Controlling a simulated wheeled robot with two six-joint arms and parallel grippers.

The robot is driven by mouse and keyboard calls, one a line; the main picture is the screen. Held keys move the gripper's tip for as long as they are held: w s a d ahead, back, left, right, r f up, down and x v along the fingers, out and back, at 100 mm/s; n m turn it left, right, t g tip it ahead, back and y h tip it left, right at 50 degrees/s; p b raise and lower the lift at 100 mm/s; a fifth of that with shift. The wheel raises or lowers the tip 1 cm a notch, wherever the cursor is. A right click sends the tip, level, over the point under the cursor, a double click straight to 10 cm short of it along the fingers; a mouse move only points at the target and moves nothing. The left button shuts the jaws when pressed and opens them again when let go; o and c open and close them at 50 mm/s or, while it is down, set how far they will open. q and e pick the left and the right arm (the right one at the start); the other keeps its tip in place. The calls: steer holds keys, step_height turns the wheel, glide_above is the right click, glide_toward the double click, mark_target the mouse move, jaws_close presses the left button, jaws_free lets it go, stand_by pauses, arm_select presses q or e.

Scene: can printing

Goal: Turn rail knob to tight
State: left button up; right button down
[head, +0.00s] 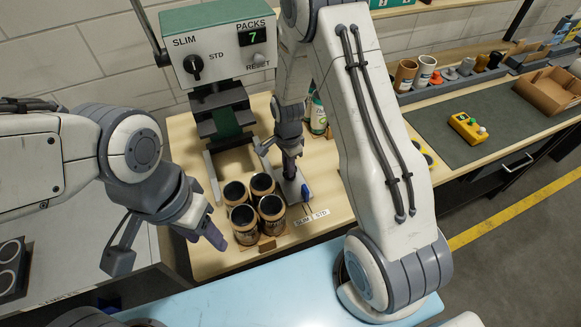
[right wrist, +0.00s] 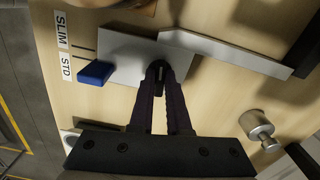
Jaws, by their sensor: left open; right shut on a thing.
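The rail (right wrist: 235,52) is a pale metal bar on a plate over the wooden bench, by the SLIM and STD labels. A blue tab (right wrist: 95,72) sticks out at the plate's end, nearer STD than SLIM; it also shows in the head view (head: 305,192). My right gripper (right wrist: 159,72) points down at the plate and is shut on the small dark rail knob (right wrist: 159,65), mostly hidden between the fingertips. In the head view my right gripper (head: 290,172) stands over the rail. My left gripper (head: 168,246) is open and empty, left of the cans.
Several dark open cans (head: 246,222) stand close together left of the rail. A silver cylinder (right wrist: 260,128) stands right of my gripper. A green bottle (head: 318,115) is behind my right arm.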

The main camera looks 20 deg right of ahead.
steer(key=shift+w+r+m, duration=0.1)
steer(key=shift+w+m, duration=0.05)
steer(key=shift+m, duration=0.75)
steer(key=c, duration=0.9)
jaws_free()
step_height(320, 180, up, 10)
steer(key=shift+r+b, duration=0.2)
steer(key=shift+b, duration=0.9)
